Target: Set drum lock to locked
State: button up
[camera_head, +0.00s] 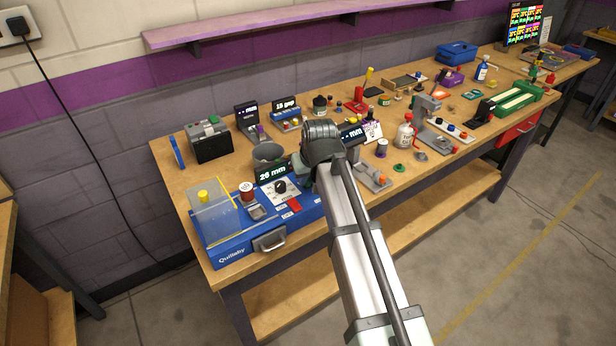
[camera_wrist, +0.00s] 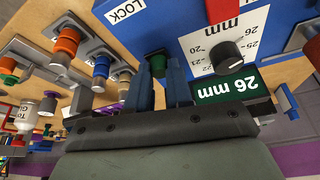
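The blue device (camera_head: 232,244) at the near left of the bench carries a dial, a display reading 26 mm and a red piece (camera_head: 293,205), likely the drum lock. Contact cannot be told. The head view hides my fingertips behind the arm.
A black dial (camera_wrist: 228,55) and the green 26 mm display (camera_wrist: 235,90) stand right of my fingers in the wrist view. Coloured cylinders on grey mounts, one orange (camera_wrist: 66,42), stand left. A clear-lidded box (camera_head: 212,212) is on the device's left end.

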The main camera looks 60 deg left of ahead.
aim_at(317, 197)
grip_shut()
jog(key=d, duration=0.4)
jog(key=shift+d, duration=0.3)
jog(key=o, duration=0.6)
grip_release()
jog(key=shift+c, duration=0.2)
jog(key=v, duration=1.3)
jog(key=shift+r, duration=0.4)
